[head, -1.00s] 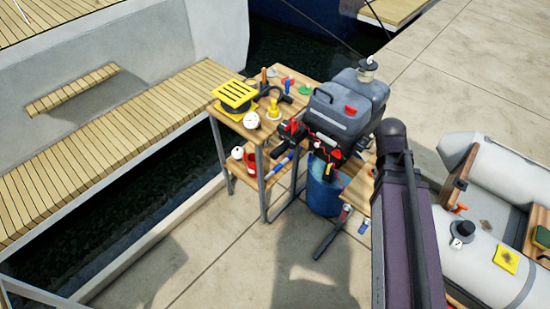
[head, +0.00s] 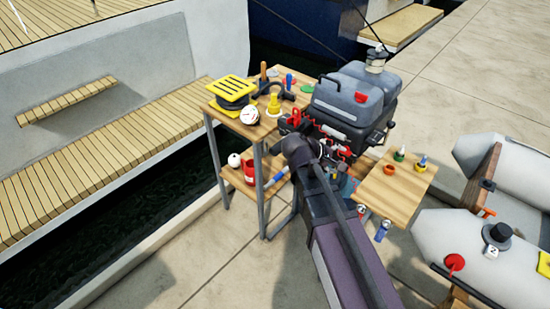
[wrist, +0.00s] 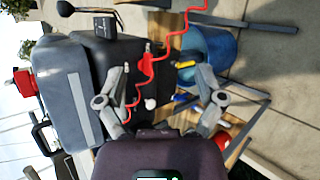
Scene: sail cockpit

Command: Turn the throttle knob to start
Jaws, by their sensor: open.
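The dark grey outboard motor (head: 352,98) stands beside the wooden workbench in the head view. It fills the left of the wrist view, turned sideways (wrist: 70,95). In the wrist view my gripper (wrist: 164,76) has its two fingers apart, facing the motor's front. A red clip (wrist: 147,68) with a red coiled cord (wrist: 168,46) and a small white knob (wrist: 150,104) show between or just below the fingers. I cannot tell which part is the throttle knob. In the head view my arm covers the gripper and part of the motor's front.
The bench (head: 255,130) carries a yellow slatted item (head: 235,88), a white gauge (head: 249,115) and small tools. A small wooden side table (head: 395,190) stands right of my arm, near a grey inflatable boat (head: 460,250). A blue bucket (wrist: 205,55) is near the right finger.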

